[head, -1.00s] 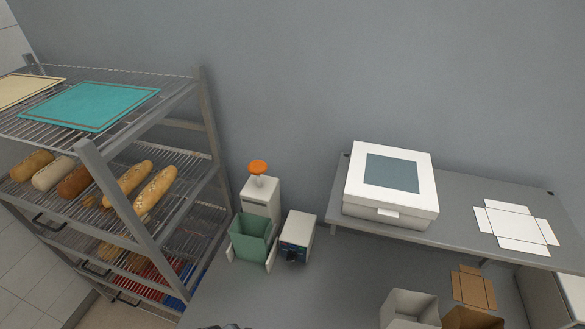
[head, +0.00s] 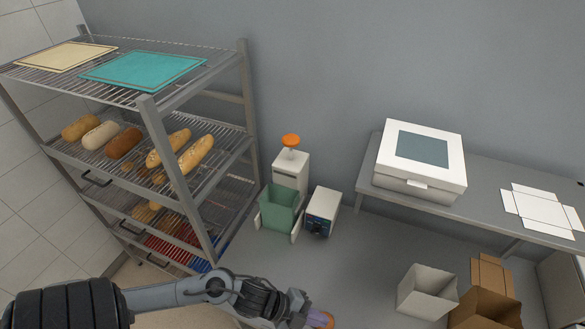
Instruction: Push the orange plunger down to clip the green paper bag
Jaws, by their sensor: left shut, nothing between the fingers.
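The orange plunger (head: 291,140) stands raised on top of a white clipping machine (head: 290,172) near the back wall. The green paper bag (head: 279,209) stands upright and open-topped in front of the machine, between its low side pieces. My left gripper (head: 318,320) is at the bottom edge of the head view, shut and empty, well in front of the bag and apart from it. Its fingertips are partly cut off by the picture edge. My right gripper is not in the view.
A small white box with a dark front panel (head: 322,212) stands right of the bag. A wire rack with breads (head: 150,95) rises at the left. A white lidded box (head: 421,160) sits on the raised shelf at right. Open cartons (head: 428,290) stand at lower right.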

